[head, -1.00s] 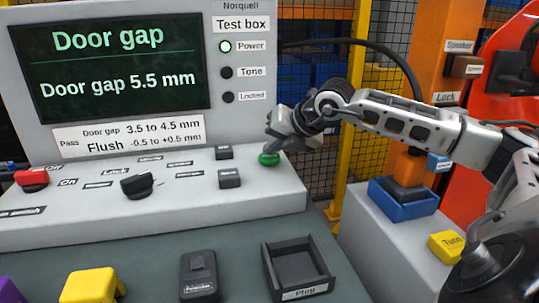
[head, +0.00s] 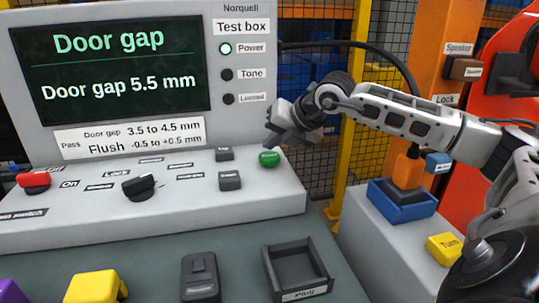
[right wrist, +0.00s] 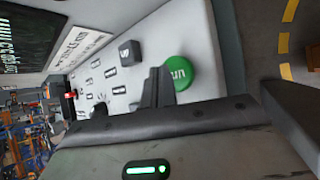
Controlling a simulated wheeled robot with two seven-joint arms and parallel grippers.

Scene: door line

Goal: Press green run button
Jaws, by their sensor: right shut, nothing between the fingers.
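The green run button (head: 269,158) stands at the right end of the test box's sloped panel. In the right wrist view, the green button (right wrist: 179,73) shows part of the word "run", beside the dark fingers. My right gripper (head: 271,143) is shut and empty, just above the button in the head view, with a small gap appearing between them. Its closed fingers (right wrist: 158,87) cover the button's left edge in the wrist view. My left gripper is not in view.
The test box screen (head: 115,72) reads "Door gap 5.5 mm", and the Power lamp (head: 226,48) is lit. A black knob (head: 139,186), a red switch (head: 33,182) and small dark keys share the panel. An open dark tray (head: 297,270) lies in front.

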